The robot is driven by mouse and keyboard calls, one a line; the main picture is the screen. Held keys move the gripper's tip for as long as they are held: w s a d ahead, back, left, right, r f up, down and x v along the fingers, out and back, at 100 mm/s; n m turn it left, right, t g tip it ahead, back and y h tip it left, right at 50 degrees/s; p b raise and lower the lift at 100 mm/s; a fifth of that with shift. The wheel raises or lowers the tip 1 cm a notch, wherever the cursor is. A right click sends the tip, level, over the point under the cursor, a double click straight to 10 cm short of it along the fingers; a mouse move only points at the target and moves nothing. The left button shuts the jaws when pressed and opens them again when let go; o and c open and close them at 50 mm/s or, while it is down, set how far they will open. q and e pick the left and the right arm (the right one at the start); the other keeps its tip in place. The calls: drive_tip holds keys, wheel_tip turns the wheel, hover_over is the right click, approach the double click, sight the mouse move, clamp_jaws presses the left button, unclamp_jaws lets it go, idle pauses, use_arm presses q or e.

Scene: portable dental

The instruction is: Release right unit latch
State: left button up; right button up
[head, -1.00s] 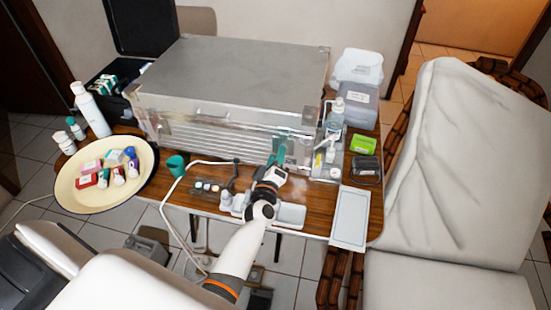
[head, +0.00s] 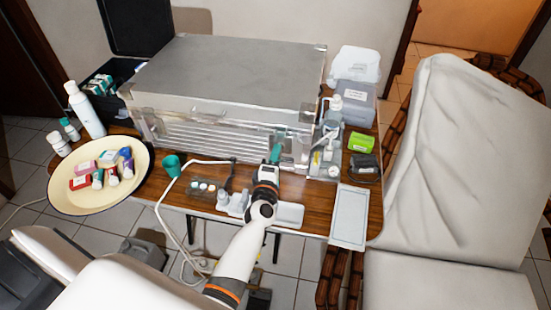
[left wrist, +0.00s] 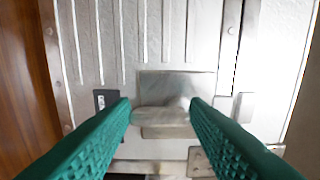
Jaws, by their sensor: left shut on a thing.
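The dental unit (head: 230,70) is a large silver metal case on the wooden table, with a ribbed front panel. My left gripper (head: 276,148) is at the right part of its front, with teal fingers pointing at the case. In the left wrist view, the two fingers (left wrist: 160,112) stand on either side of a metal latch (left wrist: 165,92) with a rounded tab, and are shut on it. The contact points are partly hidden by the fingertips. In the head view the gripper covers the latch. My right gripper is not in view.
Bottles and a clear holder (head: 325,150) stand close right of the gripper. A flat grey tray (head: 350,215) lies at the table's right front. A cream round tray (head: 65,200) with small boxes is at left. A green cup (head: 172,165) and small jars stand in front of the unit.

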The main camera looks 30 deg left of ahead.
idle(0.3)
use_arm(q)
drive_tip(key=o, duration=1)
drive_tip(key=shift+s, duration=0.1)
drive_tip(key=p+v, duration=0.1)
drive_tip(key=v, duration=1.1)
drive_tip(key=shift+p, duration=0.35)
